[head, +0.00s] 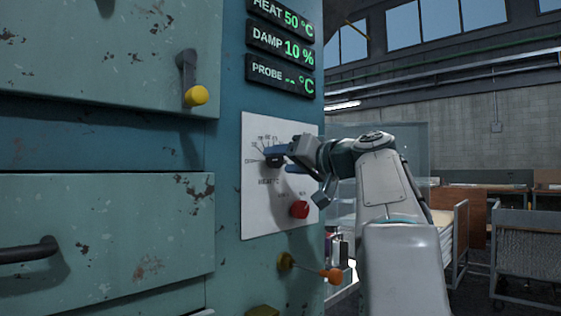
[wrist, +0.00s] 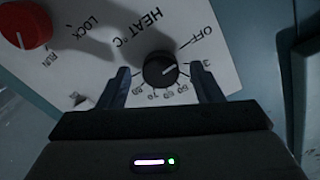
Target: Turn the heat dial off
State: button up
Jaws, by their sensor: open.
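The heat dial (wrist: 160,69) is a small black knob with a light pointer line, on a white panel (head: 258,218) marked HEAT °C and OFF. In the wrist view the panel appears turned over. My gripper (wrist: 165,82) is open, with one finger on each side of the dial and a gap visible on both sides. In the head view my gripper (head: 283,158) is at the panel and partly covers the dial (head: 273,162).
A red knob (head: 299,209) marked LOCK and RUN sits below the dial; it also shows in the wrist view (wrist: 25,24). Displays (head: 280,45) above read HEAT 50 °C, DAMP 10 % and an empty PROBE. An orange-tipped lever (head: 332,275) sticks out below the panel.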

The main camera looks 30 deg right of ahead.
jog(key=p+v, duration=0.1)
jog(key=v, duration=1.1)
jog(key=shift+s, duration=0.25)
jog(key=shift+w+p, duration=0.1)
jog(key=shift+p, duration=0.35)
jog(key=w+a+f+m+g+h+p, duration=0.1)
jog(key=a+f+m+g+p, duration=0.1)
jog(key=a+f+g+p, duration=1)
jog(key=s+a+f+n+g+h+p, duration=0.1)
jog(key=s+a+f+h+p, duration=0.1)
jog(key=s+p, duration=0.4)
jog(key=s+a+f+n+g+h+p, duration=0.1)
jog(key=s+a+p, duration=0.5)
jog(key=p, duration=0.8)
notch_tip(320, 180, down, 3)
jog(key=shift+s+a+r+n+h, duration=0.1)
jog(key=shift+s+a+n+h, duration=0.1)
jog(key=shift+s+n+h, duration=0.7)
